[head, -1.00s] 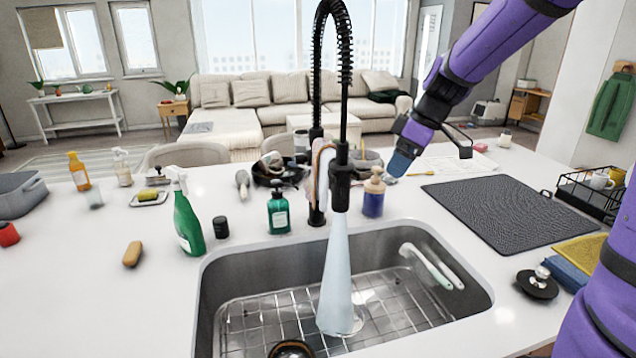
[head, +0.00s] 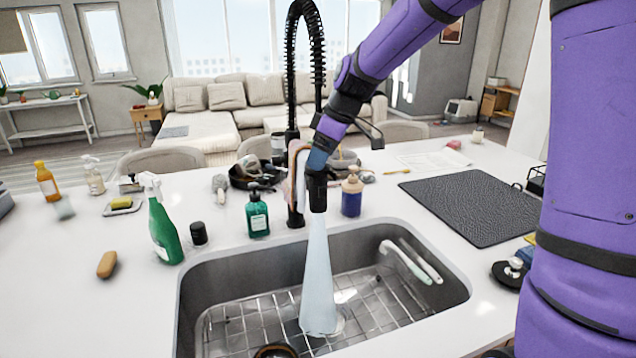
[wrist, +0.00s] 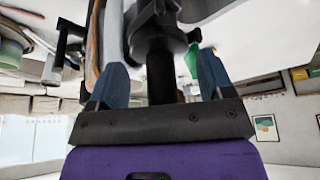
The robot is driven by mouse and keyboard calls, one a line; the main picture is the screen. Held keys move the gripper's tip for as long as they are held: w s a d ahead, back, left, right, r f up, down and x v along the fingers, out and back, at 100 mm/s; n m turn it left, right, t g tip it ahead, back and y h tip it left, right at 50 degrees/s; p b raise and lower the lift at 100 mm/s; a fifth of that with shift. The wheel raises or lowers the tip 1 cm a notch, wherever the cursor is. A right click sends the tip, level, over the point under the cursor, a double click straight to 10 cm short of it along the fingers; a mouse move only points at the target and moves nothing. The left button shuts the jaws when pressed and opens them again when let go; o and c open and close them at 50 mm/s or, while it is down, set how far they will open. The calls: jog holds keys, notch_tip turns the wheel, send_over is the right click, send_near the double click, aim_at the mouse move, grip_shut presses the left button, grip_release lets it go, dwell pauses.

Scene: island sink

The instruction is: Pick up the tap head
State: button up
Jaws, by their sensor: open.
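The black tap head (head: 317,192) hangs from a coiled spring hose above the sink, with water streaming straight down from it. My gripper (head: 318,162) is at the tap head's upper part in the head view, coming in from the upper right. In the wrist view, the black tap head (wrist: 160,35) stands between the two blue fingers of my gripper (wrist: 160,72). The fingers are spread, with a visible gap on either side of the black shaft. The far side of the tap head is hidden.
The steel sink (head: 460,290) with a wire rack lies below. A black mat (head: 470,205) lies right.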

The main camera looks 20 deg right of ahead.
jog(key=shift+w+a+f, duration=0.15)
jog(key=shift+w+a, duration=0.15)
jog(key=shift+a, duration=0.1)
jog(key=shift+w+f, duration=0.1)
jog(key=shift+f, duration=0.3)
jog(key=shift+a, duration=0.1)
jog(key=c, duration=1.1)
jog(key=shift+o, duration=0.2)
jog(key=shift+r, duration=0.1)
